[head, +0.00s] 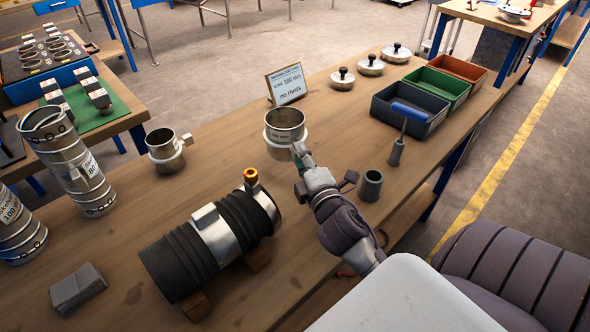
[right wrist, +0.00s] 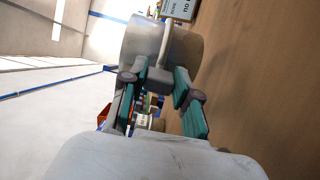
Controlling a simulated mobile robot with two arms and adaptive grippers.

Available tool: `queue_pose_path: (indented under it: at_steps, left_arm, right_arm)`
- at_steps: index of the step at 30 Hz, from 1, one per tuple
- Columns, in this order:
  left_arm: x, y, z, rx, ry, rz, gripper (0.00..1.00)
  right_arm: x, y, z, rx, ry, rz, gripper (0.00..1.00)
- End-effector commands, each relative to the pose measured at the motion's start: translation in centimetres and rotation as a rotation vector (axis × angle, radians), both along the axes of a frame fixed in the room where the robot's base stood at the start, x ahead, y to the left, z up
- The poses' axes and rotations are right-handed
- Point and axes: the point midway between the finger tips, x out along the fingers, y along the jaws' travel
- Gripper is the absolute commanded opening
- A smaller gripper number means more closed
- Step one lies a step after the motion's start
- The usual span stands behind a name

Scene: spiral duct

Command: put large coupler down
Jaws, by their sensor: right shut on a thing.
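The large coupler (head: 284,128) is a short, shiny metal ring near the middle of the bench, in front of the small sign. My right gripper (head: 298,152) is at its near right side and shut on it. In the right wrist view the gripper's green-padded fingers (right wrist: 154,82) close on a tab on the coupler (right wrist: 188,48), whose curved wall fills the upper middle. The coupler looks upright in the head view. I cannot tell whether its bottom touches the wood. My left gripper is not in view.
A smaller metal coupler (head: 166,150) stands to the left. The black duct assembly (head: 215,240) lies on wooden supports in front. The sign (head: 286,84) stands behind. A grey cup (head: 371,185), a screwdriver (head: 398,140) and coloured bins (head: 410,108) are to the right.

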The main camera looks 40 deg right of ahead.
Motion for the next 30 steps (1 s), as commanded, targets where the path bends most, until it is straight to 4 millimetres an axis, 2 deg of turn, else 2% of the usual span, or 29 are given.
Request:
queue_pose_path:
  at_steps: [5, 10, 13, 25, 26, 30]
  left_arm:
    - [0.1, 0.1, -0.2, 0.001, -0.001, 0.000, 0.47]
    - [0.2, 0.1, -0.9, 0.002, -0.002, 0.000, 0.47]
    - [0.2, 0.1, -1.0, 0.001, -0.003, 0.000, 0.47]
    - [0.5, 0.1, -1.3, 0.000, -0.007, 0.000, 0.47]
    - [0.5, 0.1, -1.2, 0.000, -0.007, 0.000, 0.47]
    - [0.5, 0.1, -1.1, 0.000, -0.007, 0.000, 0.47]
  right_arm:
    - [1.1, 0.5, -0.9, 0.001, -0.001, 0.001, 0.00]
    - [1.1, 0.5, -3.6, 0.003, 0.001, -0.001, 0.00]
    - [1.1, 0.5, -4.6, 0.002, -0.001, 0.000, 0.00]
    - [1.1, 0.5, -5.1, 0.000, -0.001, 0.001, 0.00]
    - [1.1, 0.5, -5.1, 0.000, 0.000, 0.001, 0.34]
    - [1.1, 0.5, -5.0, 0.000, 0.001, 0.001, 0.56]
